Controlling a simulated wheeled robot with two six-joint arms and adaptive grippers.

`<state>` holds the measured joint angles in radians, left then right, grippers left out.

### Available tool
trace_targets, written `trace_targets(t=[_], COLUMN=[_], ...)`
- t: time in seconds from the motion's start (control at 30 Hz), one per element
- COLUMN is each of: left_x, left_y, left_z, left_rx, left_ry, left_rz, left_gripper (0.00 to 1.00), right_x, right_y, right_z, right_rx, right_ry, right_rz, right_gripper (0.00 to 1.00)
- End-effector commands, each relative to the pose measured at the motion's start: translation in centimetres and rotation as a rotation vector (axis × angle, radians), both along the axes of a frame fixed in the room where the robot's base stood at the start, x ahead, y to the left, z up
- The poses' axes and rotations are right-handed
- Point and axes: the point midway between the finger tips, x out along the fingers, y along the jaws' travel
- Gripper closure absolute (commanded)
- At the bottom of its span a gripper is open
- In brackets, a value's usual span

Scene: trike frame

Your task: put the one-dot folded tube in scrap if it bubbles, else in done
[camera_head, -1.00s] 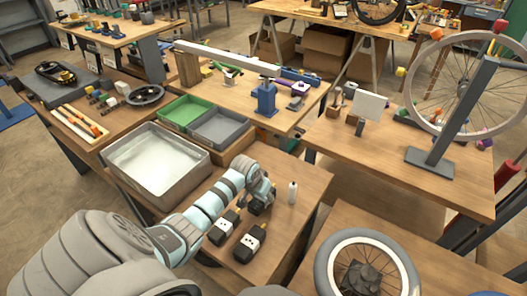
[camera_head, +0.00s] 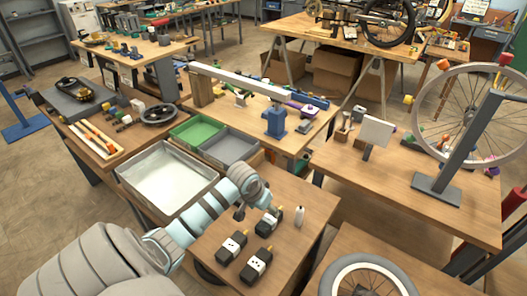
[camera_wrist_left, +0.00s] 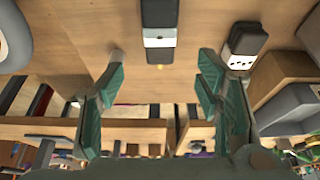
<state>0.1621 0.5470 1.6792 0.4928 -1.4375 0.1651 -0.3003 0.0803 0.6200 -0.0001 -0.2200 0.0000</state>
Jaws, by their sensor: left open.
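Three black folded tubes with white bands lie on the near table: one at the back (camera_head: 268,222), one at the left (camera_head: 232,245) and one at the front (camera_head: 256,264). Dark dots show on the bands, but I cannot count them surely in the head view. My left gripper (camera_head: 257,207) is open and empty, by the back tube. Another tube (camera_wrist_left: 243,48) with several dots lies right. My right gripper is not seen.
A wide grey basin (camera_head: 165,205) with a pale inside stands left of the tubes. Behind it are a green bin (camera_head: 196,132) and a grey bin (camera_head: 229,147); no labels are readable.

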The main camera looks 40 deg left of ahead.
Motion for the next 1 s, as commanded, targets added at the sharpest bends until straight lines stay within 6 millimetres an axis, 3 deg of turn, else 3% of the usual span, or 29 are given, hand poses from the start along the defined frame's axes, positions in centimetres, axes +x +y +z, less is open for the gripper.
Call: trace_targets(t=[0.13,0.23,0.33,0.63,1.0], left_x=[-1.1,-2.5,-3.4,-0.9,2.2], left_y=[0.0,0.0,0.0,0.3,0.2], left_z=[2.4,4.4,4.7,-2.9,-8.4], left_rx=[0.001,-0.001,-0.002,-0.005,-0.003], left_ry=[0.003,0.006,0.004,0.002,0.002], left_rz=[0.000,0.000,0.001,0.003,0.000], left_gripper=[0.38,0.38,0.38,0.38,0.38], right_x=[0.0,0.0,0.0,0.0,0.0], right_y=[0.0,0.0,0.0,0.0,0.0], right_z=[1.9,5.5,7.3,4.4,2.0], right_rx=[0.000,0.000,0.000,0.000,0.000], right_ry=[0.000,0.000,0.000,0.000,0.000], right_rz=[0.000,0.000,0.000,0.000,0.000], right_gripper=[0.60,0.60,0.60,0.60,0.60])
